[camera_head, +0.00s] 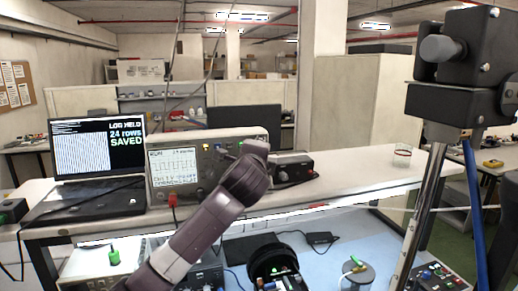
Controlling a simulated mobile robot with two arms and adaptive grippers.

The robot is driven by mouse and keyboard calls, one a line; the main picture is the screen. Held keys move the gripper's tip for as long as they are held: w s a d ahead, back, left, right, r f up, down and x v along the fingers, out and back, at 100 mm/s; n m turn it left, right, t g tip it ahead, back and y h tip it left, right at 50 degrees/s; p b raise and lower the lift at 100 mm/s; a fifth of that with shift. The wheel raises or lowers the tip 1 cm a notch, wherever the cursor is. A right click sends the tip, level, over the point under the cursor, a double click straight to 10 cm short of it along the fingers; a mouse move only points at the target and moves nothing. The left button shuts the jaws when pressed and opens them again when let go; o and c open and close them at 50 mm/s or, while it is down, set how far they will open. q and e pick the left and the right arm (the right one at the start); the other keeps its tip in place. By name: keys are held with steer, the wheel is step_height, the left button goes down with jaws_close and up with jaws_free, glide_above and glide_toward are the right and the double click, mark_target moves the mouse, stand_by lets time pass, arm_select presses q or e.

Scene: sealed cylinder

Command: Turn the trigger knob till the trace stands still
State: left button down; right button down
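The oscilloscope (158,192) stands on the raised bench shelf, a beige box with a lit screen (173,166). The screen shows a pulse-like trace and small text I cannot read for certain. My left arm reaches up from the bottom left, with its wrist in front of the right part of the oscilloscope's panel. The wrist covers much of the control area, so I cannot pick out the trigger knob. My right gripper is not in view.
A laptop (98,150) reading "LOG HELD 24 rows SAVED" stands left of the oscilloscope. A metal pole (424,205) with a black head rises at right. Several items crowd the lower bench.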

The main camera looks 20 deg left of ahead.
arm_select(q)
steer(key=shift+f, duration=0.1)
steer(key=c, duration=1.8)
jaws_free()
steer(key=shift+d, duration=0.1)
steer(key=shift+s, duration=0.1)
steer(key=v, duration=1.1)
steer(key=shift+s, duration=0.4)
steer(key=shift+d, duration=0.1)
